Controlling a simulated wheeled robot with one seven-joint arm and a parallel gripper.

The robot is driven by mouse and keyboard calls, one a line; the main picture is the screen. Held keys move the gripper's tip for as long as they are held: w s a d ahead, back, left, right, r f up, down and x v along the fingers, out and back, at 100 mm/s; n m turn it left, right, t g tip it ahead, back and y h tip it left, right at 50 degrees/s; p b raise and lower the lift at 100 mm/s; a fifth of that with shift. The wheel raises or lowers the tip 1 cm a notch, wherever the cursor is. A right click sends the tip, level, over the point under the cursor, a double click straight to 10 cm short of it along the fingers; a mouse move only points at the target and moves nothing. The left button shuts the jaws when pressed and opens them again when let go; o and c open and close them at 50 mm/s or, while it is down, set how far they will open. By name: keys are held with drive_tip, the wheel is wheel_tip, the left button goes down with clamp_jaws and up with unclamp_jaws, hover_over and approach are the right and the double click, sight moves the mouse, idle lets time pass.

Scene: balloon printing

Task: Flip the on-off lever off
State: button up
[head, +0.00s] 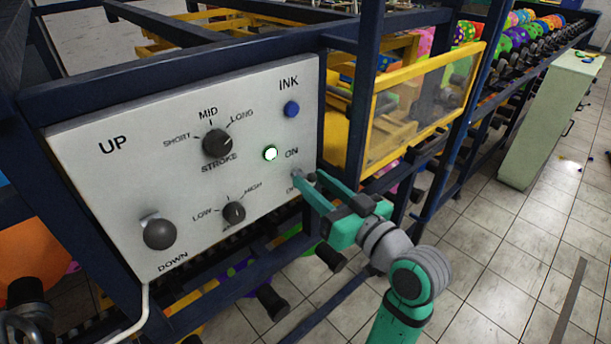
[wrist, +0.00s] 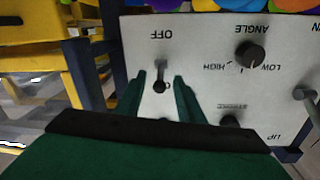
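The white control panel (head: 115,195) carries the on-off lever (head: 311,178), a small dark-knobbed lever near its right edge, under the ON label. In the wrist view, where the panel appears upside down, the lever (wrist: 160,86) has its knob displaced away from the OFF label (wrist: 160,35), toward the ON side. My gripper (head: 309,176) is open, its two green fingers on either side of the lever. The wrist view shows a gap between each finger and the knob, with my gripper (wrist: 160,80) around it. The ON label is mostly hidden in the wrist view.
Tiled floor (head: 545,230) is open at the right.

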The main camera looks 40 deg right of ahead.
sight(305, 176)
drive_tip(key=shift+w, duration=1.65)
clamp_jaws()
drive_tip(key=shift+a, duration=0.1)
